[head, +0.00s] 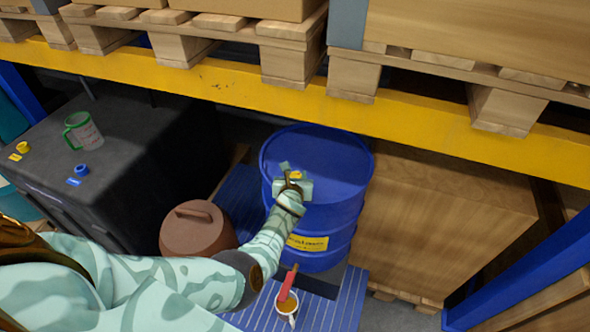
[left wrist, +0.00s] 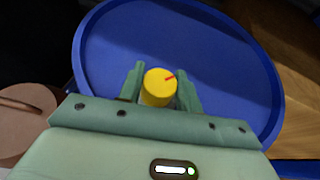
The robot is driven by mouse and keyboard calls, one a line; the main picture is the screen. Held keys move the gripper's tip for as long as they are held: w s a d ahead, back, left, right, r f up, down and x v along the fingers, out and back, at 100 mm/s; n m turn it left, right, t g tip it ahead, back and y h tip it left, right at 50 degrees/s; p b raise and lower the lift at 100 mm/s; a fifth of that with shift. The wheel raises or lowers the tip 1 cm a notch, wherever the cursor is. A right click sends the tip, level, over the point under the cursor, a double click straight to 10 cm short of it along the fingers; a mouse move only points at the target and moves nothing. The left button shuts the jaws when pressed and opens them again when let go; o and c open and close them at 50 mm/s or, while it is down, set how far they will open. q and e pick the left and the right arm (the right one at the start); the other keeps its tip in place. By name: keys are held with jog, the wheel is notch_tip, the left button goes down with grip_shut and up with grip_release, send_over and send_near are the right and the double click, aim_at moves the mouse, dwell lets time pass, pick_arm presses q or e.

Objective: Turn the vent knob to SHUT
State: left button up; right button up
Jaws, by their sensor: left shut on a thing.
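A yellow knob (left wrist: 158,88) with a red pointer mark stands on the blue lid of a drum (head: 315,150). In the left wrist view the red mark points to the upper right. My left gripper (head: 293,172) reaches over the near part of the lid, its fingers on either side of the knob and shut on it. In the head view only a bit of the yellow knob (head: 296,175) shows past the gripper. I see no SHUT lettering on the lid. My right gripper is not in view.
A brown lidded pot (head: 198,230) stands left of the drum. A mug (head: 287,304) and a red object (head: 288,283) are in front. A black case (head: 120,150) carries a green mug (head: 83,132). A yellow rack beam (head: 240,86) and a wooden crate (head: 440,220) hem in the drum.

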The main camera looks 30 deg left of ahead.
pick_arm(q)
jog(key=shift+f+n+g+y+b, duration=0.1)
jog(key=shift+n+g+y+b, duration=0.45)
jog(key=shift+n+y, duration=0.45)
jog(key=shift+n+g+y+b, duration=0.35)
jog(key=shift+n+y+b, duration=0.1)
jog(key=shift+n+y, duration=0.25)
jog(key=o, duration=1)
